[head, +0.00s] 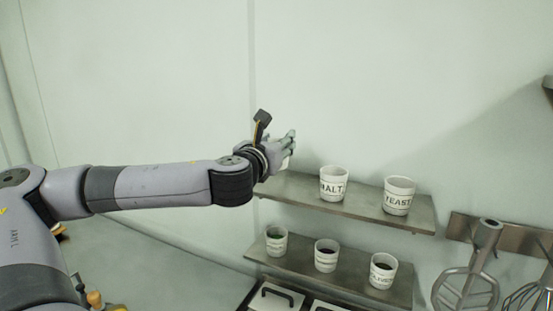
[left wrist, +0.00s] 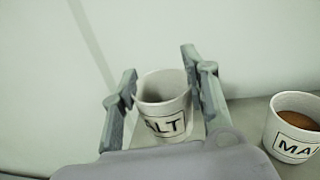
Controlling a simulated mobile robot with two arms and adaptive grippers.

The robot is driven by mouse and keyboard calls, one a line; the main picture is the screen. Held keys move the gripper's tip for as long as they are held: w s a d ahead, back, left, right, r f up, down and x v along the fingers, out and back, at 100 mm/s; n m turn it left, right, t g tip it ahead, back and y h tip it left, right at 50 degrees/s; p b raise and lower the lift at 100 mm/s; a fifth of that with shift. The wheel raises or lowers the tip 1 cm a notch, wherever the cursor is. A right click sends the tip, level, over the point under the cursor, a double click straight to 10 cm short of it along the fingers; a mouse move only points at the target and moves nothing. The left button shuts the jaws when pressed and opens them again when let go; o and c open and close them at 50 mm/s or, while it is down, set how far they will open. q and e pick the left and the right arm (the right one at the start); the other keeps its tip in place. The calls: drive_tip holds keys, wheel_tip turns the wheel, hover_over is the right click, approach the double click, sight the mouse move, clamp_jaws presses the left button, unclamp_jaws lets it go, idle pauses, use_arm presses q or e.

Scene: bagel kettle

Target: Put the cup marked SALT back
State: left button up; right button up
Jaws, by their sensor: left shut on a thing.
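My left gripper (head: 288,143) is at the left end of the upper shelf (head: 290,190) in the head view. It is shut on a white cup (left wrist: 163,103), which stands upright between the two fingers in the left wrist view. The cup's black label shows "ALT", its first letter hidden by the left finger. Its inside looks pale, with no contents visible. In the head view the gripper mostly hides this cup. I cannot tell whether its base touches the shelf. My right gripper is not in view.
The MALT cup (head: 333,186) stands right of my gripper, with brown contents in the left wrist view (left wrist: 292,128). The YEAST cup (head: 398,196) is further right. The lower shelf (head: 350,276) holds 3 cups. A paddle (head: 470,280) and whisk (head: 530,292) hang at right.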

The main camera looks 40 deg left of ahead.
use_arm(q)
drive_tip(key=shift+s+d+f, duration=0.2)
drive_tip(key=shift+f, duration=0.6)
wheel_tip(320, 180, down, 2)
drive_tip(key=shift+f, duration=0.2)
drive_tip(key=shift+w+a+f, duration=0.15)
drive_tip(key=shift+a+f, duration=0.05)
drive_tip(key=shift+f, duration=0.1)
drive_tip(key=shift+d, duration=0.1)
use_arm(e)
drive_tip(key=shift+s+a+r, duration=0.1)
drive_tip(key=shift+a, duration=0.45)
use_arm(q)
drive_tip(key=o, duration=1.1)
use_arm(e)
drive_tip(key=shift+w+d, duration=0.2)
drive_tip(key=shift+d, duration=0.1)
